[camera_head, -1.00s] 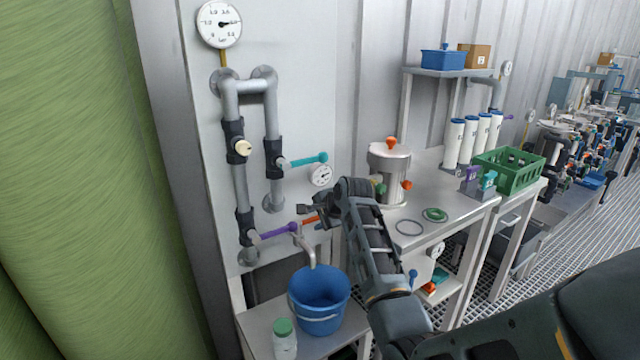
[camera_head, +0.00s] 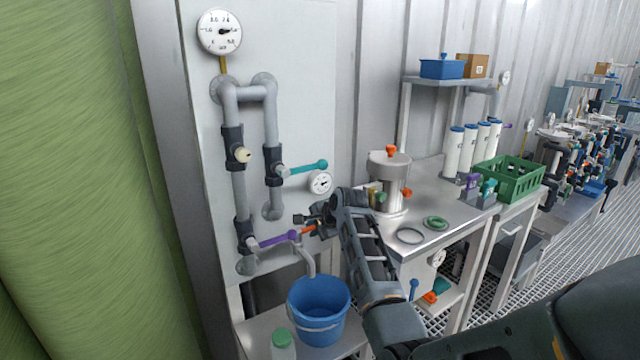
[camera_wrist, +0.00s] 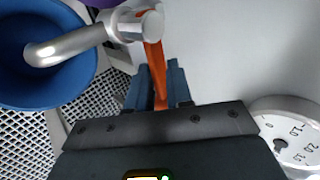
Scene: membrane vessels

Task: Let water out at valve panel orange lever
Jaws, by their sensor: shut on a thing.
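The orange lever (camera_head: 307,230) sits low on the white valve panel (camera_head: 312,110), at the tap just right of the purple lever (camera_head: 272,240). In the wrist view the orange lever (camera_wrist: 155,65) runs from the grey tap body down between my gripper's fingers. My gripper (camera_head: 310,222) is shut on the lever's free end. The tap's bent spout (camera_head: 309,262) points down over a blue bucket (camera_head: 320,318). The wrist view also shows the spout (camera_wrist: 72,45) over the bucket (camera_wrist: 88,75). No water stream shows.
A teal lever (camera_head: 305,168) and a small gauge (camera_head: 320,183) are above my gripper. A large gauge (camera_head: 219,32) tops the panel. A steel bench (camera_head: 450,215) with a steel vessel (camera_head: 389,190) stands to the right. A jar (camera_head: 283,345) stands beside the bucket.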

